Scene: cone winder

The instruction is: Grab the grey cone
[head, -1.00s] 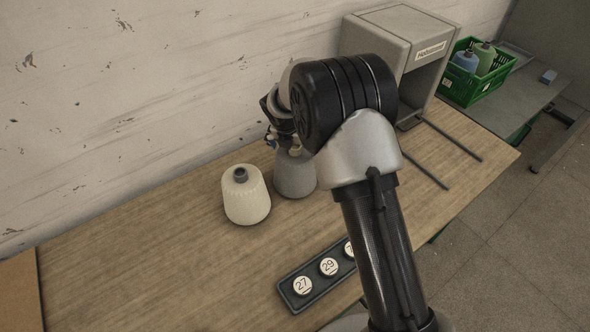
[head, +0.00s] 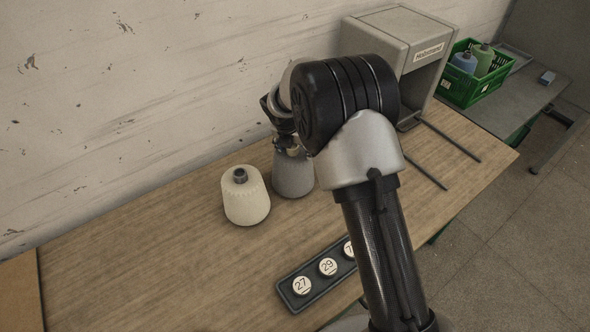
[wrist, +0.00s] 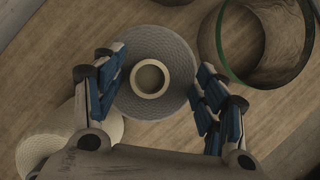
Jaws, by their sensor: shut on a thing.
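The grey cone (head: 292,177) stands upright on the wooden table, right beside a cream cone (head: 246,198). My gripper (head: 288,146) is over the grey cone's top in the head view, partly hidden by my arm. In the wrist view, the grey cone (wrist: 170,54) with its pale tube end lies between the two blue-padded fingers of my gripper (wrist: 160,88). The fingers are shut on it. The cream cone (wrist: 42,150) shows at lower left there, apart from the fingers.
A round, hollow, green-rimmed thing (wrist: 225,45) stands close right of the grey cone in the wrist view. A black strip with numbered discs (head: 317,287) lies at the front. A grey machine box (head: 395,38) and a green crate (head: 470,92) with cones stand at back right. The table's left is clear.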

